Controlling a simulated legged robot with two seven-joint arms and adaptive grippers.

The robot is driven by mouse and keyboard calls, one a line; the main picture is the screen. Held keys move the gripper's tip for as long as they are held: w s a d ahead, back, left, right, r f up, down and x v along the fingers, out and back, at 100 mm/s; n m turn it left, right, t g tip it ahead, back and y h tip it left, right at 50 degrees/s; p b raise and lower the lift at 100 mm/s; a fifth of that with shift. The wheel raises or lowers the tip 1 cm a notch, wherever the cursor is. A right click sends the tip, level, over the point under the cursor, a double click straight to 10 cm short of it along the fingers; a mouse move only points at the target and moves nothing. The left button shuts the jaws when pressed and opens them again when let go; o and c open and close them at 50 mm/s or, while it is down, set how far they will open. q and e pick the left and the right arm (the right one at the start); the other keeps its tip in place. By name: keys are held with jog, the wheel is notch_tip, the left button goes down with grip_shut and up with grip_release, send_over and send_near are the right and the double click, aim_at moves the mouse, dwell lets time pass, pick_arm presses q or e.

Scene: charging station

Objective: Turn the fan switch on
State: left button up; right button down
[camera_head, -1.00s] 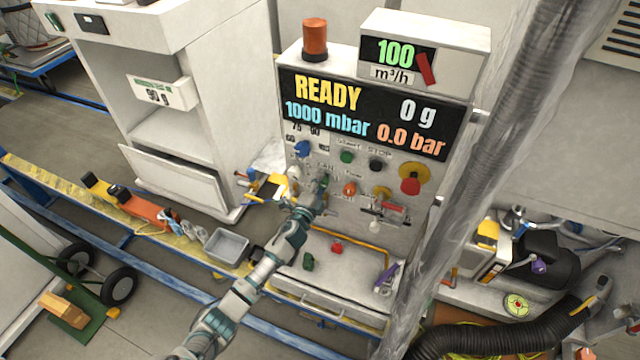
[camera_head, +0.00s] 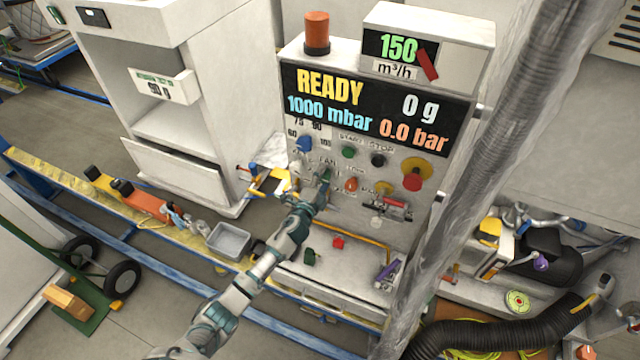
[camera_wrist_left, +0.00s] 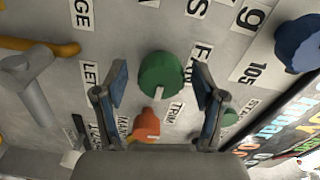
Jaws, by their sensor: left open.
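The fan switch is a round green knob (camera_wrist_left: 161,72) with a white pointer mark, beside a partly visible label starting with F. In the head view it (camera_head: 326,175) shows just below the FAN label, partly covered by my gripper. My left gripper (camera_wrist_left: 158,82) is open, with one finger on each side of the green knob in the wrist view. I cannot tell whether the fingers touch it. In the head view my left gripper (camera_head: 315,190) is at the panel front. The flow display (camera_head: 398,47) reads 150 m³/h. My right gripper is not in view.
Near the switch are an orange knob (camera_wrist_left: 145,124), a blue knob (camera_wrist_left: 300,42) and a grey valve handle (camera_wrist_left: 28,68). A red emergency button (camera_head: 412,180) sits to the right. A translucent hose column (camera_head: 470,170) stands right of the panel.

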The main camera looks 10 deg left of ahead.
pick_arm(q)
jog(key=s+a, duration=0.2)
jog(key=s, duration=0.9)
jog(key=shift+s+a+f, duration=0.15)
jog(key=shift+s, duration=0.05)
